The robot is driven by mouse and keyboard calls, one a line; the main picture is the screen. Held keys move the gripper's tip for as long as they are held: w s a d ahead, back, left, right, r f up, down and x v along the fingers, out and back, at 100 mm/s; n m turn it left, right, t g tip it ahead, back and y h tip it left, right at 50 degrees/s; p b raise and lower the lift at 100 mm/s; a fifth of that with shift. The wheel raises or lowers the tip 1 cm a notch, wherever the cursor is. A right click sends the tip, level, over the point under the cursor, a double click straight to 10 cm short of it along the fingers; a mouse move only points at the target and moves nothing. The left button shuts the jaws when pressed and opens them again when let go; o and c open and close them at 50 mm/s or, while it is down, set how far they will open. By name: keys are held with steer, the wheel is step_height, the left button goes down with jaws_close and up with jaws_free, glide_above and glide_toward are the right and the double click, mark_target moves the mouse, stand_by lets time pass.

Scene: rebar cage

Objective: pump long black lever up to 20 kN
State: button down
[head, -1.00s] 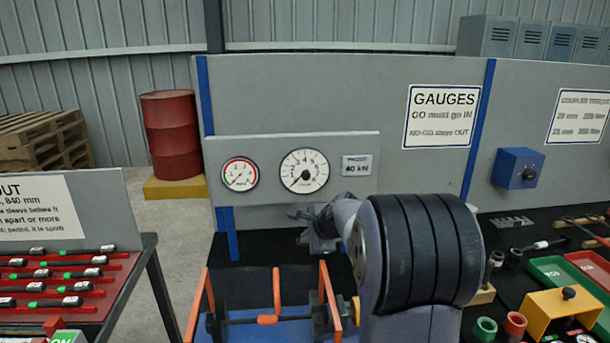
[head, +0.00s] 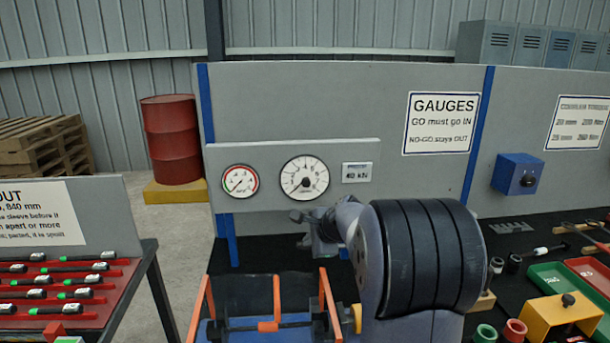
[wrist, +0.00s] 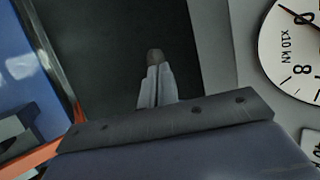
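I cannot make out the long black lever in either view; my arm and the dark bench top may hide it. A white dial gauge (head: 305,178) sits on the grey panel, its thin needle pointing to the lower left. Part of a dial marked x10 kN (wrist: 290,45) shows at the right of the wrist view. My gripper (head: 310,222) is in front of the panel, below the dial. In the wrist view my gripper's fingers (wrist: 155,75) are close together. A brownish rounded piece shows at their tips; I cannot tell whether it is part of them.
A smaller red-rimmed gauge (head: 240,181) and a 40 kN plate (head: 357,172) flank the dial. An orange-barred blue frame (head: 277,300) stands below my gripper. A red rack (head: 60,290) is at left; a yellow block (head: 560,315) and green tray (head: 560,280) are at right.

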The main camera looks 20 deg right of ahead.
step_height(320, 180, up, 8)
steer(key=d+p, duration=0.2)
steer(key=p, duration=0.3)
steer(key=shift+s+f, duration=0.2)
steer(key=shift+f, duration=0.1)
stand_by(0.6)
steer(key=shift+a+f+b, duration=0.3)
steer(key=shift+f, duration=0.4)
steer(key=shift+w+a+f+b, duration=0.15)
steer(key=shift+a+f+b, duration=0.1)
steer(key=shift+f+b, duration=0.25)
steer(key=shift+f, duration=0.1)
steer(key=shift+a+f+b, duration=0.25)
steer(key=shift+f+b, duration=0.15)
steer(key=shift+f, duration=0.35)
